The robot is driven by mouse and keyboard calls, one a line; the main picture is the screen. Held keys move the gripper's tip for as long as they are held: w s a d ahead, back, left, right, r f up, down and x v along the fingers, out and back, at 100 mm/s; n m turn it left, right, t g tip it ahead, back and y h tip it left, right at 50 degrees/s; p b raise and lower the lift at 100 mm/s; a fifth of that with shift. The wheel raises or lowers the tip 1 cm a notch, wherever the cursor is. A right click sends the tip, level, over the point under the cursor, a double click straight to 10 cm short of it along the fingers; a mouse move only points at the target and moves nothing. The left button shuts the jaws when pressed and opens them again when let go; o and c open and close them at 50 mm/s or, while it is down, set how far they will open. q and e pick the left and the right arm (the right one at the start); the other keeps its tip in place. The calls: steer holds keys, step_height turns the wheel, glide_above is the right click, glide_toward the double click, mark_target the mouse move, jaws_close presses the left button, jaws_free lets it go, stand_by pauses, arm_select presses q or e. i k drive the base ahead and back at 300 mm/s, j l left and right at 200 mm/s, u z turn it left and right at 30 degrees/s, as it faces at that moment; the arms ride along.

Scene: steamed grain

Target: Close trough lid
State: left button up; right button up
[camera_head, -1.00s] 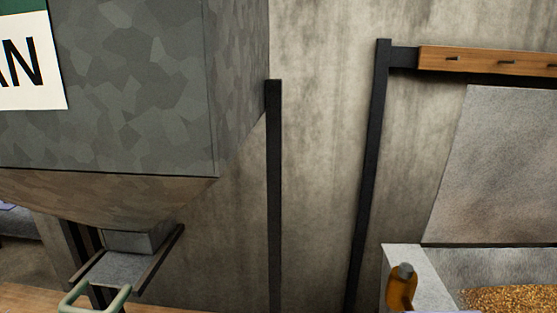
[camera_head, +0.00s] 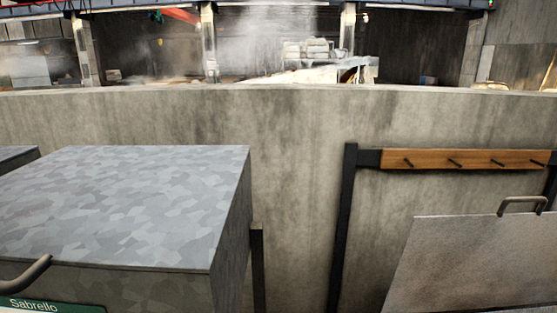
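The trough lid (camera_head: 470,262) is a grey metal panel at the lower right. It stands raised and leans back toward the wall, with a curved metal handle (camera_head: 523,204) on its top edge. Its lower part is cut off by the bottom of the picture, and the trough and its grain are out of view. Neither of my grippers shows.
A large galvanized bin (camera_head: 140,200) with a flat top fills the lower left, with a dark curved handle (camera_head: 24,273) at its front. A wooden peg rail (camera_head: 455,160) on black posts stands along the concrete wall (camera_head: 290,130) behind the lid.

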mark_target(457, 262)
steer(key=z, duration=1.6)
steer(key=i+l+u, duration=0.1)
steer(key=i, duration=0.35)
steer(key=i+l, duration=0.1)
steer(key=i, duration=0.4)
steer(key=i+l+u, duration=0.15)
steer(key=i, duration=0.3)
steer(key=i+l, duration=0.15)
steer(key=i, duration=0.3)
steer(key=j+u, duration=0.05)
